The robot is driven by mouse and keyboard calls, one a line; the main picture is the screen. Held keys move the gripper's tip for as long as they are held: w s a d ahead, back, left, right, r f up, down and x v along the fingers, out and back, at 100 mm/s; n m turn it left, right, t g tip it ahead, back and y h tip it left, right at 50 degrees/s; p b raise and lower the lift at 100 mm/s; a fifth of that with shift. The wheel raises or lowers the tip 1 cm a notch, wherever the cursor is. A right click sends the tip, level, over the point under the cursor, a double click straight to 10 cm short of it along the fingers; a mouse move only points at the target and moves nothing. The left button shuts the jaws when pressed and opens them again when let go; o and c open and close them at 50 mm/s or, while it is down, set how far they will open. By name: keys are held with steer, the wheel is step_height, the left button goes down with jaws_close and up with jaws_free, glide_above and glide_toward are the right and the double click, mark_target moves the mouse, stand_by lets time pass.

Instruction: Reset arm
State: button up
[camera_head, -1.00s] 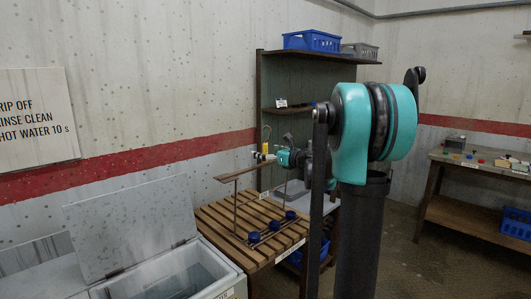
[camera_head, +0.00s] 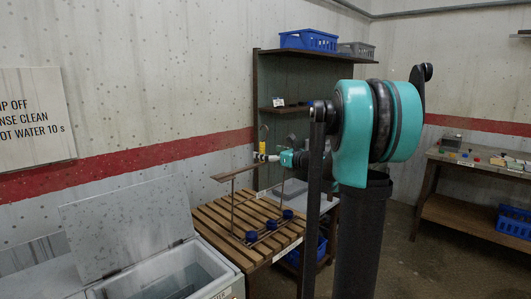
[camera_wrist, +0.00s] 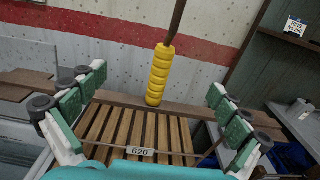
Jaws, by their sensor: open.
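My gripper (camera_head: 267,157) is open and empty, above the far side of the slatted wooden table. In the wrist view its two teal, dark-tipped fingers stand wide apart (camera_wrist: 158,84). A yellow ribbed handle (camera_wrist: 160,76) on a dark rod shows between the fingers in that picture, apart from both. Its lower end appears at the brown rail (camera_wrist: 185,110); whether it touches is unclear. In the head view the yellow handle (camera_head: 263,133) is small, just above the gripper. My upper arm hides part of the area to the right.
The slatted table (camera_head: 215,225) carries a rack with a raised board (camera_head: 235,173) and several blue knobs (camera_head: 270,224). An open chest (camera_head: 190,275) stands at front left. A shelf (camera_head: 300,105) stands behind; a side bench (camera_head: 455,165) is at right.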

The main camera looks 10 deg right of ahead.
steer(key=v, duration=0.9)
steer(key=shift+f, duration=0.25)
stand_by(0.9)
steer(key=s+a+f+n+g+h, duration=0.1)
steer(key=s+a+f+n+g, duration=0.2)
steer(key=s+a+f+n, duration=0.35)
steer(key=s+a+f+n+g+h, duration=0.25)
steer(key=s+f+n, duration=0.45)
steer(key=f, duration=0.4)
steer(key=s+d+f+n+g+h, duration=0.2)
steer(key=s+d+f+n+h, duration=0.1)
steer(key=s+f+n, duration=0.4)
steer(key=s+d+f+n+g+h, duration=0.2)
steer(key=s+f+n, duration=0.5)
steer(key=s, duration=0.4)
steer(key=shift+s+d+f+n+h, duration=0.25)
steer(key=shift+d+f+n+h, duration=0.2)
steer(key=shift+n+h, duration=0.3)
steer(key=shift+r, duration=0.1)
